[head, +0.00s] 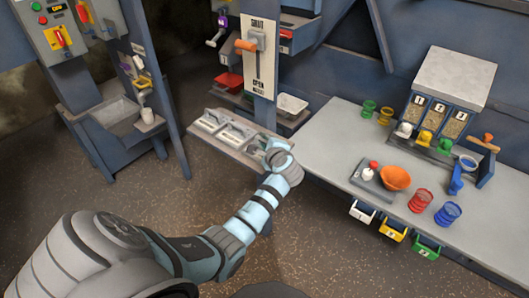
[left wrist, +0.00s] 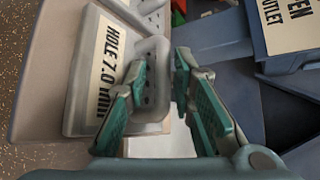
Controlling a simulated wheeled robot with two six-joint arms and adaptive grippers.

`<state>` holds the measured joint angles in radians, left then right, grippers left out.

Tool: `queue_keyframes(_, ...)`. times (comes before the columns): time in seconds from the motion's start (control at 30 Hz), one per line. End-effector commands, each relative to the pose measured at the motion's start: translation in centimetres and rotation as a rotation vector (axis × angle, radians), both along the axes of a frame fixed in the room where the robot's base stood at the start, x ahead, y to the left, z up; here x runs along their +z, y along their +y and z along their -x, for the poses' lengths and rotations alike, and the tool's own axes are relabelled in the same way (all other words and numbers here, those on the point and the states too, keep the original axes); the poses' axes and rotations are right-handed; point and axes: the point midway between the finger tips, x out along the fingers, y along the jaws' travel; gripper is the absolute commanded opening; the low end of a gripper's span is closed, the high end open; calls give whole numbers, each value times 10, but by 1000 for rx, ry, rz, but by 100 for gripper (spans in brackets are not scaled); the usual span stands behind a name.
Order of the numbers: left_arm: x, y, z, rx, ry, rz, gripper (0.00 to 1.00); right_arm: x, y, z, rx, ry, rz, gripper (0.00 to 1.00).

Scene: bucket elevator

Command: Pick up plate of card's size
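Several grey, perforated plates with white label cards lie in a row on a low shelf (head: 190,140) in the head view. One plate (head: 210,121) is at the left and another (head: 234,135) is nearer the middle. In the left wrist view, a label card (left wrist: 103,55) reads "HOLE 7.0 MM", and its perforated plate (left wrist: 153,88) lies beside it. My left gripper (head: 277,148) is at the right end of the shelf. Its fingers (left wrist: 160,62) are apart, with part of the perforated plate between them; a firm hold does not show. My right gripper is out of view.
A grey workbench (head: 330,150) to the right carries an orange bowl (head: 396,178), coloured cups and a dispenser (head: 455,75). A blue frame post (head: 165,100) stands left of the shelf.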

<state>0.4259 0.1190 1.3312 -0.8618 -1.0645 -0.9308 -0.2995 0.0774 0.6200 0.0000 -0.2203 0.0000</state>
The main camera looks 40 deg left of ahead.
Motion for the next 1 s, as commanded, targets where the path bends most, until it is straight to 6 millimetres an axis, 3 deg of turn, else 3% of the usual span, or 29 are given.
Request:
queue_keyframes(0.03,1,0,0,0,0,0,23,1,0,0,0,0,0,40)
queue_keyframes(0.2,2,0,0,0,0,0,0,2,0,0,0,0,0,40)
queue_keyframes(0.67,5,0,0,0,-2,-1,0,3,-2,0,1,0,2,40)
queue_keyframes(0.87,32,0,0,0,-5,-3,0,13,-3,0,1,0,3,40)
queue_keyframes(1.0,77,0,-1,0,-10,-2,0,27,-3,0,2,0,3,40)
